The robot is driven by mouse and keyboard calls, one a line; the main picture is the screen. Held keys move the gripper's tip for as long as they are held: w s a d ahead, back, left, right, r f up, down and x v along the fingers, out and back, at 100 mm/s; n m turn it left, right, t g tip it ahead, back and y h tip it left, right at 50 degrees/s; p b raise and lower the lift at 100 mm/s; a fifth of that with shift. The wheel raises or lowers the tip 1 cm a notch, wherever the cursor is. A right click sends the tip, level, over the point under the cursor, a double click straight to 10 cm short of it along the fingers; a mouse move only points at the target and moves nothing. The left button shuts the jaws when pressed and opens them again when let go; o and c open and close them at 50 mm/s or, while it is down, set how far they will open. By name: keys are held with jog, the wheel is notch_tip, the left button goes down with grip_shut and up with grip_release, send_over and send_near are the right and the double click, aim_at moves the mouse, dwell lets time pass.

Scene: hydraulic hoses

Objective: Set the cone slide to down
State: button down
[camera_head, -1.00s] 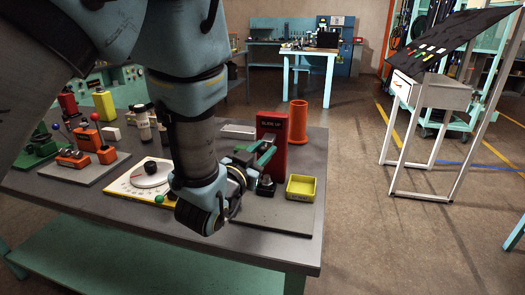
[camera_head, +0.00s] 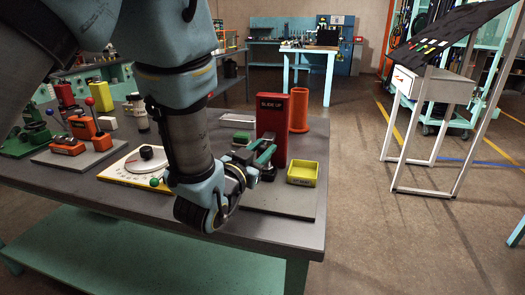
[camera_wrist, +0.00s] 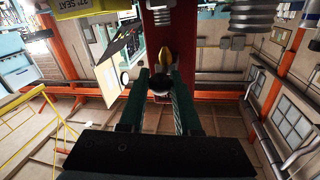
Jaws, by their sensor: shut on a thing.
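The red upright block (camera_head: 272,128) of the slide stands at the right end of the bench, with a black label reading "SLIDE UP" at its top. My gripper (camera_head: 265,155) is in front of its lower part, fingers level with the bench. In the wrist view the green fingers are shut on a round black knob (camera_wrist: 159,82). A yellow tapered piece (camera_wrist: 157,57) shows just behind the knob, against the red surface. In the head view the fingers hide most of the knob, and I cannot read the slide's height there.
A yellow bin (camera_head: 302,174) sits right of the red block, and an orange tube (camera_head: 299,110) stands behind it. A white dial board (camera_head: 136,168) and red-orange fixtures (camera_head: 80,135) lie left of my arm.

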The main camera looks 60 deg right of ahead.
notch_tip(320, 180, down, 2)
jog(key=shift+f+b, duration=0.1)
jog(key=shift+b, duration=0.45)
jog(key=c, duration=0.6)
grip_release()
jog(key=shift+r, duration=0.2)
jog(key=shift+a, duration=0.1)
